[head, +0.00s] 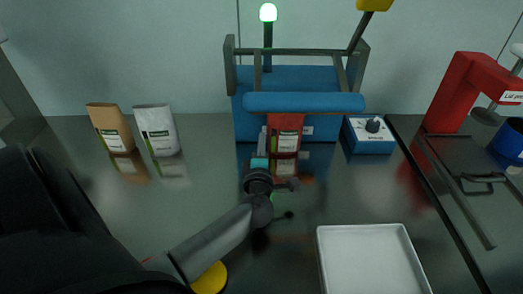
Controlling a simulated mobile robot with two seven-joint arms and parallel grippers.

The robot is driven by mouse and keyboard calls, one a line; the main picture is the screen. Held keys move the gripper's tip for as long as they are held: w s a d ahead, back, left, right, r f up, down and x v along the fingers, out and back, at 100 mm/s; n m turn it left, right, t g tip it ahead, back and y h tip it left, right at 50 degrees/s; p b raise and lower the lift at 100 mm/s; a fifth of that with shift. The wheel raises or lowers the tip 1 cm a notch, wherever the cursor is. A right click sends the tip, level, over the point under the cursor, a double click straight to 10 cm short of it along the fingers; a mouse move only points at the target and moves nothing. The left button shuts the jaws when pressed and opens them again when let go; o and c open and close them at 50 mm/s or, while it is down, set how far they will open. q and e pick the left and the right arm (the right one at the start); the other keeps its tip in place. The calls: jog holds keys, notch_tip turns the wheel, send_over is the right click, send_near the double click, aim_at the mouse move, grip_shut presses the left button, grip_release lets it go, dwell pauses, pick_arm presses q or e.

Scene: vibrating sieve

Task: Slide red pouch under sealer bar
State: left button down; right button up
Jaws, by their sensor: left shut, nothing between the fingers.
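The red pouch (285,140) with a white and green label stands upright at the front of the blue sealer (246,125). Its top edge meets the underside of the round blue sealer bar (305,102); I cannot tell how far under the bar it reaches. My left gripper (262,142) comes in from the lower left and is shut with nothing held. Its fingertips are just left of the pouch; I cannot tell whether they touch it. My right gripper is not in view.
A brown pouch (110,128) and a white pouch (158,130) stand at the back left. A blue dial box (369,136) is right of the sealer. A white tray (324,262) lies front right, with a red press (452,92) beyond. A lever with a yellow knob (374,5) rises above the sealer.

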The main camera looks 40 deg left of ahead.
aim_at(264, 124)
pick_arm(q)
jog(key=b+x, duration=0.1)
jog(key=x, duration=0.3)
jog(key=shift+w, duration=0.1)
jog(key=shift+w+a, duration=0.15)
jog(key=shift+a, duration=0.05)
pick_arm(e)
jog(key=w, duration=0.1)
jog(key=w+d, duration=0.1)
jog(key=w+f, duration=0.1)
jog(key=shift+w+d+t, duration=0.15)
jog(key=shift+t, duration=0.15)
pick_arm(q)
jog(key=shift+d, duration=0.1)
